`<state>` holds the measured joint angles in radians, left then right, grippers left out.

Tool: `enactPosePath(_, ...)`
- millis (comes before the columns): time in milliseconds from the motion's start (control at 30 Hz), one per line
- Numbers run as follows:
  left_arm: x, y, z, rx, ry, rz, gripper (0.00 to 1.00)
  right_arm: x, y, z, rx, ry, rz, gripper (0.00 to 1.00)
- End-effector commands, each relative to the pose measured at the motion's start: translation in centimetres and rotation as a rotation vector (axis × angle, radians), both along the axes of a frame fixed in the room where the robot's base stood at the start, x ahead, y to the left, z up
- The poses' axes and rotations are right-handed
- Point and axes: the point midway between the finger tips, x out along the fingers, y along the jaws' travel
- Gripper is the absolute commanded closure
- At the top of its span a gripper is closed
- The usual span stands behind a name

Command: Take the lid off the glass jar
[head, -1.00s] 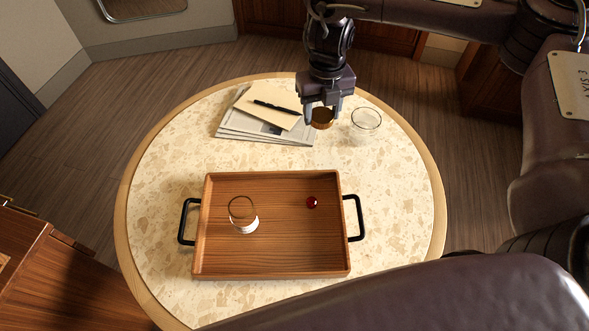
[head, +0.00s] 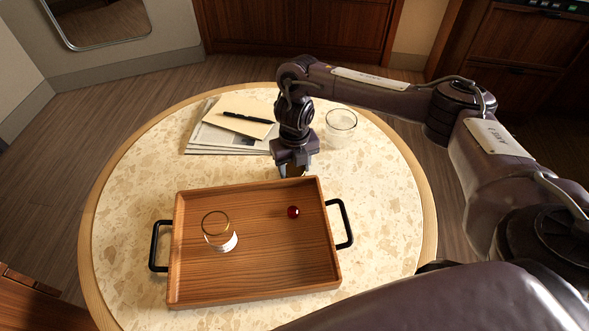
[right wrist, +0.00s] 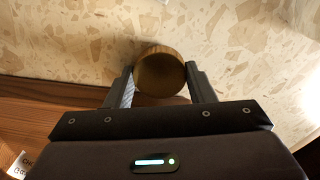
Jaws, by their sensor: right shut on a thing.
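The glass jar (head: 341,127) stands open-topped at the back right of the round table, with nothing on its rim. My right gripper (head: 293,172) is shut on the round, wood-brown lid (right wrist: 160,72). In the right wrist view the lid sits between the two fingertips, over the table top with the tray's edge nearby. In the head view the gripper is in front and to the left of the jar, by the tray's back edge, and mostly hides the lid. My left gripper is not in view.
A wooden tray (head: 255,283) with black handles holds a clear glass (head: 218,230) with a white label and a small red ball (head: 293,212). Papers (head: 212,140) with a black pen (head: 247,117) lie at the back left. The table's right side is clear.

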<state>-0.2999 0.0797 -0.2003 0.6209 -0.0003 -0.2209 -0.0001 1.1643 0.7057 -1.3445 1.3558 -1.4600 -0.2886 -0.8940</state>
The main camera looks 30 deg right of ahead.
Motion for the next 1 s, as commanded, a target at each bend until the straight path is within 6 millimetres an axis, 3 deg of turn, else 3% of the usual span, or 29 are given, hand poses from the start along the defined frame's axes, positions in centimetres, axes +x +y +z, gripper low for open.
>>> enactPosePath(400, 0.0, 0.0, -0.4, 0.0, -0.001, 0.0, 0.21, 0.0, 0.0, -0.6, 0.0, 0.0, -0.001, 0.78)
enactPosePath(433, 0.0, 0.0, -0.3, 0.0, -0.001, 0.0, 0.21, 0.0, 0.0, -0.5, 0.001, -0.001, -0.001, 0.48)
enactPosePath(567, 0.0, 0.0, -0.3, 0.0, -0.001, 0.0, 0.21, 0.0, 0.0, -0.5, 0.0, 0.0, -0.001, 0.31)
enactPosePath(833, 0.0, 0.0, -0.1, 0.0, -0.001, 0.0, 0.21, 0.0, 0.0, -0.4, 0.0, 0.0, -0.001, 0.29)
enactPosePath(1000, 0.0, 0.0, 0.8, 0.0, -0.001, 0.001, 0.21, 0.1, 0.0, 1.7, 0.0, -0.004, 0.001, 0.29)
